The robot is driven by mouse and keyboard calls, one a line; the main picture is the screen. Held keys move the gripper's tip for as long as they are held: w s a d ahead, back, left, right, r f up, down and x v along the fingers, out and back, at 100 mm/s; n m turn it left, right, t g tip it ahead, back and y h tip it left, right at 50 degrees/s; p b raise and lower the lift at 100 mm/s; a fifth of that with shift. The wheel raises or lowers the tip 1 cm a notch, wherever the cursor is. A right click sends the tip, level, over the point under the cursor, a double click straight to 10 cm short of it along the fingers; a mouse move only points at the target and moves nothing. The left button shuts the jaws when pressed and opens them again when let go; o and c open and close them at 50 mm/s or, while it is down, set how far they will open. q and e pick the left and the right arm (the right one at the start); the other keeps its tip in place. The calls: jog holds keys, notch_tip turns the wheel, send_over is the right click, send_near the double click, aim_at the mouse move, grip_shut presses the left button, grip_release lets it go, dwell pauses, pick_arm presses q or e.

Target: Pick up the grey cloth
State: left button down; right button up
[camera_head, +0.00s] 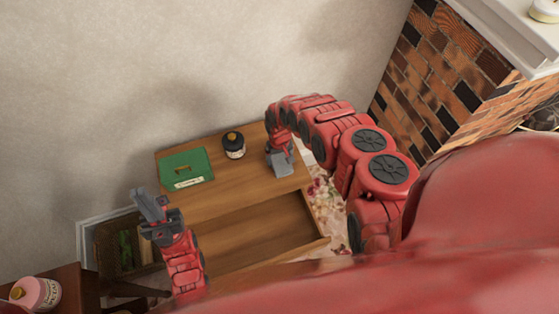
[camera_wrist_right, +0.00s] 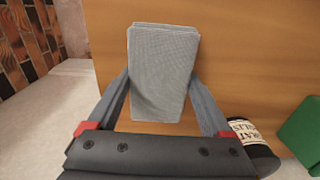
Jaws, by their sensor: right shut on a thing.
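The grey cloth (camera_wrist_right: 162,70) is a folded rectangular stack in the right wrist view. It lies between the two fingers of my right gripper (camera_wrist_right: 160,95), which is shut on it. In the head view the cloth (camera_head: 281,163) shows only as a grey patch at my right gripper (camera_head: 279,155), over the right part of the wooden table top. My left gripper (camera_head: 152,204) points up near the table's left front side, with its fingers close together and nothing seen in them; I cannot tell whether it is open.
The wooden table (camera_head: 225,195) has an open drawer (camera_head: 262,238) at its front. A dark jar (camera_head: 234,145) and a green box (camera_head: 185,168) stand on the table top. A pink jar (camera_head: 38,293) is at lower left. A framed picture (camera_head: 122,245) leans beside the table.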

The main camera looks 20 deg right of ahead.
jog(key=shift+c, duration=0.5)
jog(key=shift+r, duration=0.1)
